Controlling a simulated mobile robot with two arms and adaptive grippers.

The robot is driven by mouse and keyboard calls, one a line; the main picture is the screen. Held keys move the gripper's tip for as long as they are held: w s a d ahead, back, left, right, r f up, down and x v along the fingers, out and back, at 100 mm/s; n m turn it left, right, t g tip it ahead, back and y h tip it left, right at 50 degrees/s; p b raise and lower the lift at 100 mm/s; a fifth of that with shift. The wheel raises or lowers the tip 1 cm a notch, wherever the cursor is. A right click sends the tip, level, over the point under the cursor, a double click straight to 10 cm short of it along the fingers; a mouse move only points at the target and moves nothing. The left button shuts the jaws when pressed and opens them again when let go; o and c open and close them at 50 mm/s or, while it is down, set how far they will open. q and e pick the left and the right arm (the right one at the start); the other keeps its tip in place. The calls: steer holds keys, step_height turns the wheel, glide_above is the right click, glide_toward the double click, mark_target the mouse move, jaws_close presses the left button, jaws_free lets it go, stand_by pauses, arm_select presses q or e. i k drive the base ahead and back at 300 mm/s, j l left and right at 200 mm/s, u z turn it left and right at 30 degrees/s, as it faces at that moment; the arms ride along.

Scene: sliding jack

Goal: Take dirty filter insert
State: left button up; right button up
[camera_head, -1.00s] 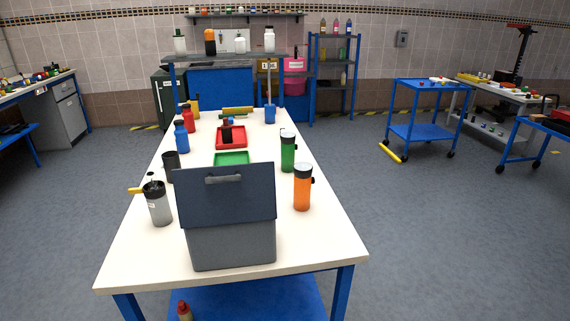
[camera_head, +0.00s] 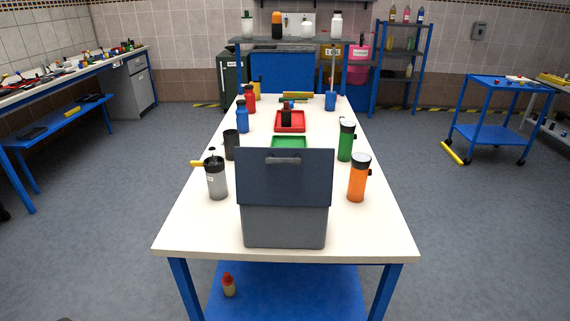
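I cannot identify the dirty filter insert for sure. A small dark cylinder (camera_head: 286,118) stands in the red tray (camera_head: 291,130) in the middle of the white table (camera_head: 375,232). A green tray (camera_head: 289,141) lies nearer, partly hidden by a grey box (camera_head: 285,226) with a dark blue lid (camera_head: 284,180) at the front. A grey canister (camera_head: 217,184) with a black top stands left of the box. An orange canister (camera_head: 358,182) and a green canister (camera_head: 346,146) stand on the right. Neither of my grippers is in view.
A black cup (camera_head: 231,146), blue bottle (camera_head: 242,118) and red bottle (camera_head: 249,99) line the table's left side. A small bottle (camera_head: 229,285) stands on the blue lower shelf (camera_head: 290,285). A blue cart (camera_head: 490,108) is at right. Floor on both sides of the table is open.

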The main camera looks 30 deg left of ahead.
mark_target(286, 112)
steer(key=u, duration=1.45)
steer(key=i+j+u, duration=0.1)
steer(key=u, duration=0.35)
steer(key=i+j+u, duration=0.2)
steer(key=u, duration=0.25)
steer(key=i+j+u, duration=0.15)
steer(key=u, duration=0.35)
steer(key=i+u, duration=0.2)
steer(key=u, duration=0.25)
steer(key=i+z, duration=0.15)
steer(key=i, duration=0.4)
steer(key=i+j+z, duration=0.15)
steer(key=i, duration=0.35)
steer(key=i+j+z, duration=0.1)
steer(key=i+j, duration=0.15)
steer(key=i, duration=0.25)
steer(key=i+l+z, duration=0.2)
steer(key=i+z, duration=0.65)
steer(key=i+j+z, duration=0.1)
steer(key=i+z, duration=0.3)
steer(key=i, duration=0.2)
steer(key=i+l+u, duration=0.15)
steer(key=i, duration=2)
steer(key=i+z, duration=0.35)
steer(key=i+j+z, duration=0.25)
steer(key=i+z, duration=0.15)
steer(key=i+j+z, duration=0.35)
steer(key=z, duration=2.3)
